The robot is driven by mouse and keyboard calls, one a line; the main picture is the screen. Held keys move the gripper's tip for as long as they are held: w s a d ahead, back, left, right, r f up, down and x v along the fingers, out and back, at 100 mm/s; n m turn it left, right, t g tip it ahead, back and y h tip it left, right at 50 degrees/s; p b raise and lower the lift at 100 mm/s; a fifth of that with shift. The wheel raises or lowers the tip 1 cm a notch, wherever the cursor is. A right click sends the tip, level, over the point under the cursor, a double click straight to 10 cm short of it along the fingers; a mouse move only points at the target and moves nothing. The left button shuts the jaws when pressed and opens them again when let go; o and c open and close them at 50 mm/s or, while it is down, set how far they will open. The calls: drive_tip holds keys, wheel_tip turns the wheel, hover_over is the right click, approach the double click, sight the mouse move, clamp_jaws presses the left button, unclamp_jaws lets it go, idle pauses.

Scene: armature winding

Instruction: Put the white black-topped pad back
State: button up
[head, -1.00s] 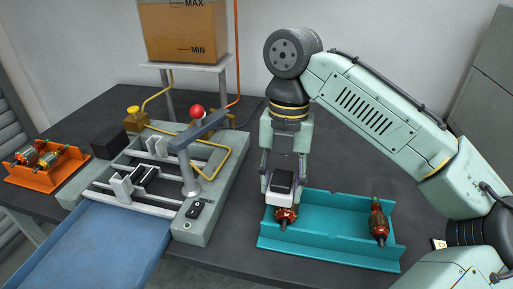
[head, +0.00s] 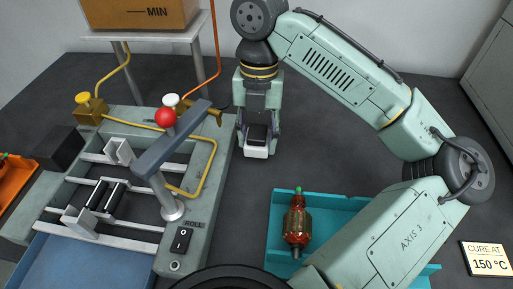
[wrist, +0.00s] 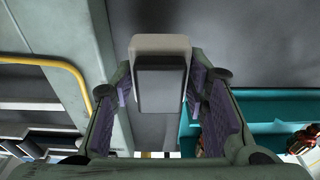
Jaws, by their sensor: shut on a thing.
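The white black-topped pad (head: 256,152) is held in my gripper (head: 258,135) in the head view, above the dark bench between the grey-green fixture (head: 212,165) and the teal tray (head: 280,232). In the wrist view the pad (wrist: 160,43) sits between the purple-lined fingers of my gripper (wrist: 160,95), its black top toward the camera and its white end showing beyond. How high it is above the bench is hard to tell. The fixture carries two white blocks, one at the back (head: 118,150) and one at the front (head: 80,222), with black rollers (head: 105,196) between them.
A red-brown armature (head: 297,224) lies in the teal tray; my arm hides the tray's right part. A red-balled lever arm (head: 166,118) and yellow tubing (head: 205,178) rise over the fixture. An orange tray (head: 14,190) is at far left. The bench behind the teal tray is clear.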

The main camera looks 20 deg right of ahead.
sight(257, 161)
drive_tip(key=shift+f, duration=2.45)
drive_tip(key=shift+f, duration=0.15)
drive_tip(key=o, duration=1.2)
drive_tip(key=r, duration=0.4)
drive_tip(key=w+r, duration=0.1)
drive_tip(key=r, duration=0.7)
drive_tip(key=shift+w+d+r, duration=0.15)
drive_tip(key=shift+w+d, duration=0.05)
drive_tip(key=shift+d, duration=0.05)
